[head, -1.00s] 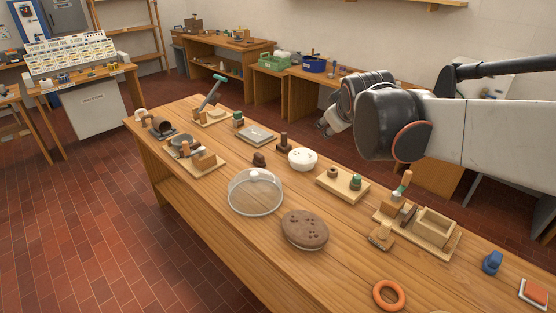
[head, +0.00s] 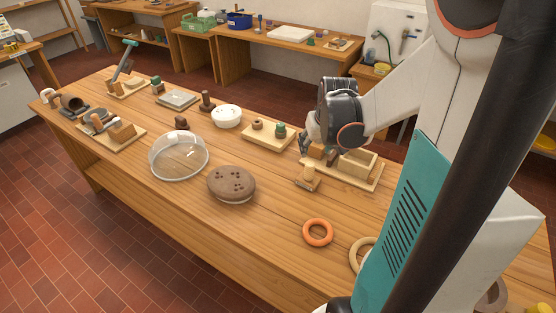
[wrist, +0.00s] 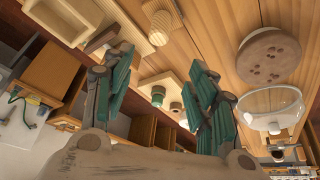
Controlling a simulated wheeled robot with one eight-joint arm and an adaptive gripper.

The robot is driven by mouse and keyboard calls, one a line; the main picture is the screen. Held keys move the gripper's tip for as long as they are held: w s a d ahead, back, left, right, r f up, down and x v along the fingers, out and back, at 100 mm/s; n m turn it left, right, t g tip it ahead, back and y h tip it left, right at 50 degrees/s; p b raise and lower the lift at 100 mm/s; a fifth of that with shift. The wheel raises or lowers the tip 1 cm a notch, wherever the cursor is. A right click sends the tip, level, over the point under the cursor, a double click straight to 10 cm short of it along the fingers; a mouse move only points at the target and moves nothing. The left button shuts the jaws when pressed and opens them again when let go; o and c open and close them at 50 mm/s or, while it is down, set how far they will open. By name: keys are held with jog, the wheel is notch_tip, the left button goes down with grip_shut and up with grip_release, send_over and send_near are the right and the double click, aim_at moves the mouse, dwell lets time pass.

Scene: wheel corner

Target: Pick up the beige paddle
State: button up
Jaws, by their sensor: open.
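A small beige ribbed piece (head: 308,178) stands on the wooden table, in front of a board with a box; I take it for the beige paddle, though its shape is hard to make out. In the wrist view it shows at the top (wrist: 160,27), beyond my fingertips. My gripper (head: 304,148) is above the left end of the board, just behind the beige piece in the head view. In the wrist view my gripper (wrist: 161,60) has its two green-padded fingers spread, with nothing held between them.
The board (head: 372,184) carries a wooden box. A board with a green-topped piece (head: 280,131) stands to its left. A brown perforated disc (head: 231,183), clear dome (head: 178,156), white bowl (head: 227,116) and orange ring (head: 318,232) stand around. The table's front middle is clear.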

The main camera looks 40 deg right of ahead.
aim_at(310, 165)
jog(key=b+x, duration=0.1)
jog(key=x, duration=0.2)
jog(key=s+b+x, duration=0.1)
jog(key=x, duration=0.1)
jog(key=b+x, duration=0.1)
jog(key=x, duration=0.2)
jog(key=shift+s+f, duration=0.1)
jog(key=shift+f, duration=0.5)
jog(key=shift+b+x, duration=1.35)
jog(key=shift+x, duration=1.65)
jog(key=shift+r, duration=0.15)
grip_shut()
